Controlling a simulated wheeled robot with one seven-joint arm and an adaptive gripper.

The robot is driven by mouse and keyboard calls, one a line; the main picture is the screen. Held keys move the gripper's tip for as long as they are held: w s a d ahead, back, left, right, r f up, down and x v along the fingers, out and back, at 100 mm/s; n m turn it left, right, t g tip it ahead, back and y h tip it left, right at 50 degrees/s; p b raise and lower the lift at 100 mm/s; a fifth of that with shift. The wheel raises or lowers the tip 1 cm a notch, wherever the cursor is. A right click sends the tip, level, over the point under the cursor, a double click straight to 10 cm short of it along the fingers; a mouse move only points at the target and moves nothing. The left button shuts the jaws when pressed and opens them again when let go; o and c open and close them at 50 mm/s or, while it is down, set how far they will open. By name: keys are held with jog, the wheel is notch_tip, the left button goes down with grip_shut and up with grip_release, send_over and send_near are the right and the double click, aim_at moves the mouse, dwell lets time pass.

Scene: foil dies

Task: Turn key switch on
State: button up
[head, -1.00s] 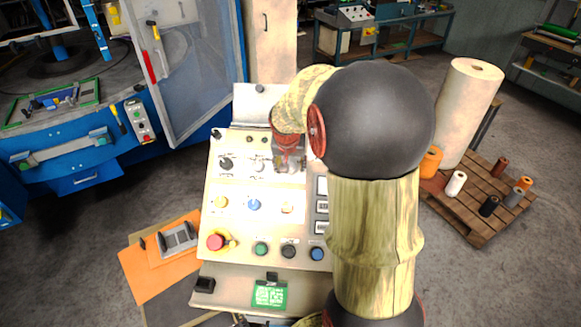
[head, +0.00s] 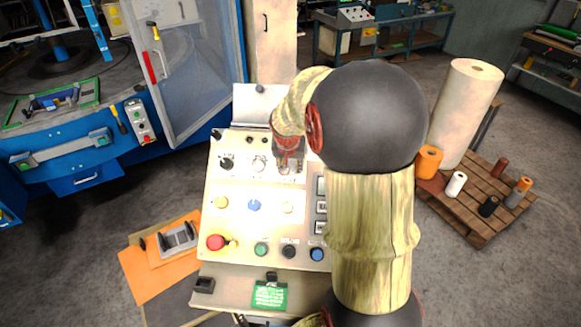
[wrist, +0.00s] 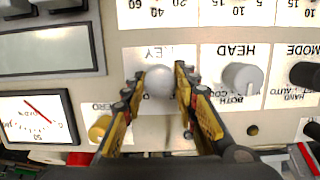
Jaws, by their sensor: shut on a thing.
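The key switch (wrist: 158,82) shows in the wrist view as a round, pale silver knob beside an upside-down KEY label on the cream panel. My gripper (wrist: 168,78) has its two yellow-and-black fingers on either side of this knob, shut on it. In the head view my gripper (head: 287,160) reaches down onto the upper part of the sloped control panel (head: 235,230) and hides the key switch there. Which way the key switch is turned cannot be made out.
A silver HEAD knob (wrist: 242,76) and a black MODE knob (wrist: 305,75) sit close beside the key switch. A yellow knob (wrist: 100,128) and a gauge (wrist: 38,117) lie on the other side. A red emergency button (head: 216,242) is lower on the panel.

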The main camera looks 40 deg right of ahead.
jog(key=shift+c, duration=1.3)
jog(key=shift+m+b, duration=0.35)
jog(key=shift+m, duration=0.05)
jog(key=m+b, duration=0.2)
jog(key=shift+f+m+t, duration=0.1)
jog(key=shift+m+t, duration=0.3)
jog(key=m+t+b, duration=0.1)
jog(key=m, duration=0.4)
jog(key=shift+s+b, duration=0.1)
jog(key=shift+b, duration=0.3)
jog(key=m+t, duration=0.1)
jog(key=m, duration=0.3)
jog(key=shift+m, duration=0.3)
jog(key=shift+m+t+p, duration=0.4)
jog(key=shift+m+p, duration=0.55)
jog(key=shift+m, duration=1.25)
jog(key=o, duration=1.1)
